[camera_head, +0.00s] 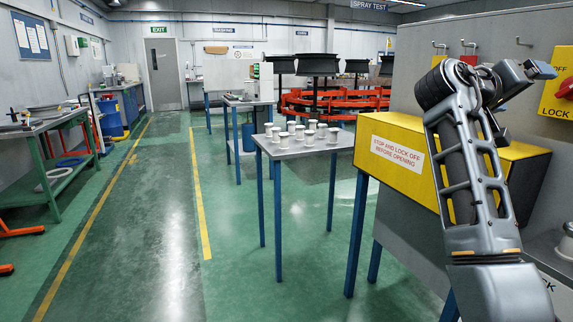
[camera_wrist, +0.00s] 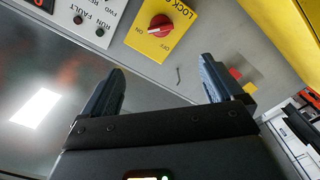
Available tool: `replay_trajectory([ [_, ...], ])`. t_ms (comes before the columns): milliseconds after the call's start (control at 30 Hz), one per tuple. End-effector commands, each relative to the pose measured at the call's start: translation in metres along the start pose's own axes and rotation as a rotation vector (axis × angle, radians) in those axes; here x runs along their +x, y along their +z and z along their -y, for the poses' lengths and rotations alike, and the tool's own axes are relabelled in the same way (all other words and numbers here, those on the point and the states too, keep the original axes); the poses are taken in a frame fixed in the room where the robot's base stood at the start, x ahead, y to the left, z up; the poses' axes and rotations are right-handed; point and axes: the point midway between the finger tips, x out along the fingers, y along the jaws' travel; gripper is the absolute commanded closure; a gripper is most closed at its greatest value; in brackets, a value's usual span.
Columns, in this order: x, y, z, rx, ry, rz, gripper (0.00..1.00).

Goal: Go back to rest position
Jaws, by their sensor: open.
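My gripper (camera_head: 537,71) is at the upper right of the head view, at the end of my raised, folded arm, in front of a grey panel. In the wrist view my gripper (camera_wrist: 165,88) has its two dark fingers spread wide apart with nothing between them. Past the fingers the wrist view shows a red rotary switch (camera_wrist: 159,26) on a yellow lock-off plate. The gripper appears apart from the panel.
A yellow box (camera_head: 400,150) with a warning label stands behind my arm. A small table (camera_head: 290,151) holding several white spindles stands left of it. Red racks (camera_head: 335,103) are behind. The green floor (camera_head: 160,220) at left centre is clear.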

Motion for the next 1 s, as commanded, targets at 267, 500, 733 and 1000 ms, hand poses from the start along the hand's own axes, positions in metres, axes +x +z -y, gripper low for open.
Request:
replay_trajectory([
  [267, -0.003, 0.016, 0.021, -0.020, -0.037, -0.028, 0.06],
  [500, -0.010, 0.040, 0.052, -0.045, -0.096, -0.072, 0.06],
  [733, -0.025, 0.082, 0.094, -0.076, -0.188, -0.133, 0.06],
  [1000, -0.070, 0.176, 0.157, -0.109, -0.389, -0.243, 0.06],
])
